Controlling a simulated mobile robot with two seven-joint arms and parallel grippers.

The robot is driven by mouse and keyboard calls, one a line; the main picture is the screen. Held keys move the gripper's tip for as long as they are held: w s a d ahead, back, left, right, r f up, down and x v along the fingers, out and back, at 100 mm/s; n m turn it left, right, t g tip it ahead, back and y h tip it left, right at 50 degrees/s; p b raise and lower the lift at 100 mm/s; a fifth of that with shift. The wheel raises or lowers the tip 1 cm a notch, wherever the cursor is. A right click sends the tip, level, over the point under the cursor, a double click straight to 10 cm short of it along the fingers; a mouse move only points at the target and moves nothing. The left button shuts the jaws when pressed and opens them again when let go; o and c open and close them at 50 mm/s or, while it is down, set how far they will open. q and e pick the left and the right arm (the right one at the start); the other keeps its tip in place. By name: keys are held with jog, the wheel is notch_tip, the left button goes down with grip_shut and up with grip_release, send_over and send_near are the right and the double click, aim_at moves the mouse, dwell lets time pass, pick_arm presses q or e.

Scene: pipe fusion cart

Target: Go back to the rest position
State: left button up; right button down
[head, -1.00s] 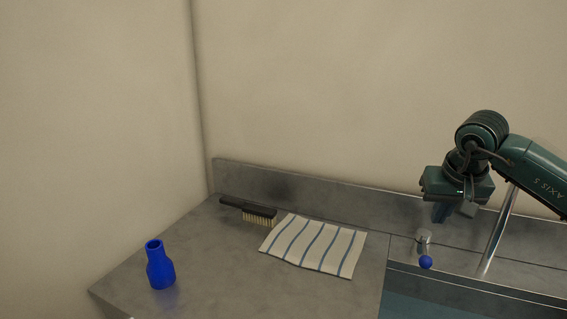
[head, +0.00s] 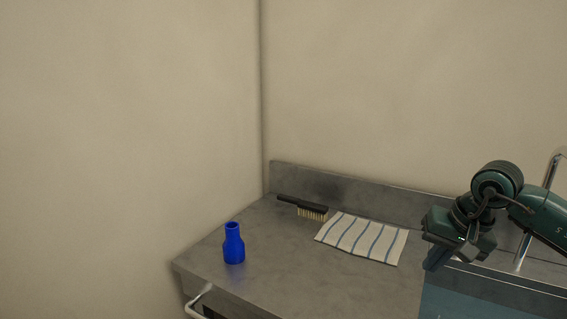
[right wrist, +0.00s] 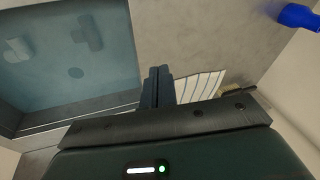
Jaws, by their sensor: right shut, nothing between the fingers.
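My right gripper (head: 437,259) hangs at the right of the head view, above the counter near the sink edge. Its fingers are together and hold nothing; they also show closed in the right wrist view (right wrist: 158,84). The fingers are apart from the striped cloth (head: 362,239), which lies flat to their left. My left gripper is not in view.
A blue bottle-shaped piece (head: 234,244) stands upright on the metal counter (head: 300,268). A black-handled brush (head: 304,208) lies by the back ledge. A sink basin (right wrist: 70,55) with blurred items and a tap (head: 550,175) are at the right. A handle (head: 197,302) juts from the counter front.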

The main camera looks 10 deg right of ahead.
jog(key=s+a+f+m+t+y+p, duration=0.1)
jog(key=s+a+f+m+t+y, duration=0.1)
jog(key=a+m+y, duration=0.85)
jog(key=s+a+f+m+t+y+p, duration=0.15)
jog(key=a+m+y, duration=0.45)
jog(key=a+m, duration=0.8)
notch_tip(320, 180, down, 8)
jog(key=m+t+h, duration=0.9)
jog(key=m, duration=1.4)
jog(key=s+d+f+m+g+h, duration=0.2)
jog(key=s+f+m+g+h, duration=0.3)
jog(key=s+f+m, duration=0.7)
notch_tip(320, 180, down, 2)
jog(key=m+p, duration=0.1)
jog(key=m, duration=0.2)
jog(key=shift+s+d+m, duration=0.15)
jog(key=shift+d+m, duration=0.2)
jog(key=shift+f+g+h, duration=0.1)
jog(key=shift+g+h, duration=0.15)
